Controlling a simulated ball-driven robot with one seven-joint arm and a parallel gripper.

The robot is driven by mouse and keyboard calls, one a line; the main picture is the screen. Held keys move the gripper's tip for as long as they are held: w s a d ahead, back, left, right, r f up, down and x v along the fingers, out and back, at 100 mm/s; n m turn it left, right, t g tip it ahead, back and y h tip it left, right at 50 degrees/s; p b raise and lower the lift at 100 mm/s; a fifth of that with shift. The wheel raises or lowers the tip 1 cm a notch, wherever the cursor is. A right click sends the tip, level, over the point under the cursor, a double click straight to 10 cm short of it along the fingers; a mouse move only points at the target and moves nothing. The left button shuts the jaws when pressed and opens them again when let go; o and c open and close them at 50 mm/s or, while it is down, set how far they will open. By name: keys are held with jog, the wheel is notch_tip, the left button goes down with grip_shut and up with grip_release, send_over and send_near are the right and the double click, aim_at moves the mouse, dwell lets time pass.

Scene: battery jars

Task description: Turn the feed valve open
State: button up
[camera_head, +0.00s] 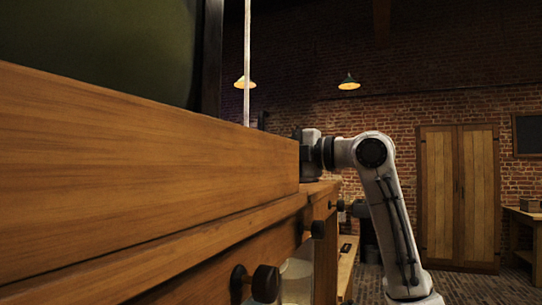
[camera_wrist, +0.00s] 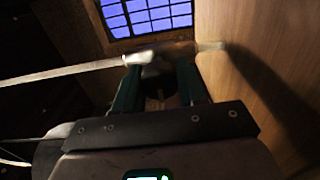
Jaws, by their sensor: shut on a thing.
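A pale pipe (camera_wrist: 70,73) runs in from the left to this piece, and a short stub goes on to the wooden panel at right. The valve's turn angle cannot be told. In the head view my arm's end reaches behind the wooden ledge, so the fingers and valve are hidden there. A thin pale upright pipe (camera_head: 247,60) rises above the ledge.
A wooden cabinet front (camera_head: 140,175) fills the left of the head view, with dark round knobs (camera_head: 265,283) sticking out below. The wooden panel (camera_wrist: 260,60) stands close right of my gripper. A tall wooden cupboard (camera_head: 457,190) stands far off against brick. Floor right of my arm is clear.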

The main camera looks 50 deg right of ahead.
jog(key=shift+a+f, duration=0.1)
jog(key=o, duration=1)
jog(key=b+v, duration=0.1)
jog(key=v, duration=0.9)
jog(key=shift+s, duration=0.4)
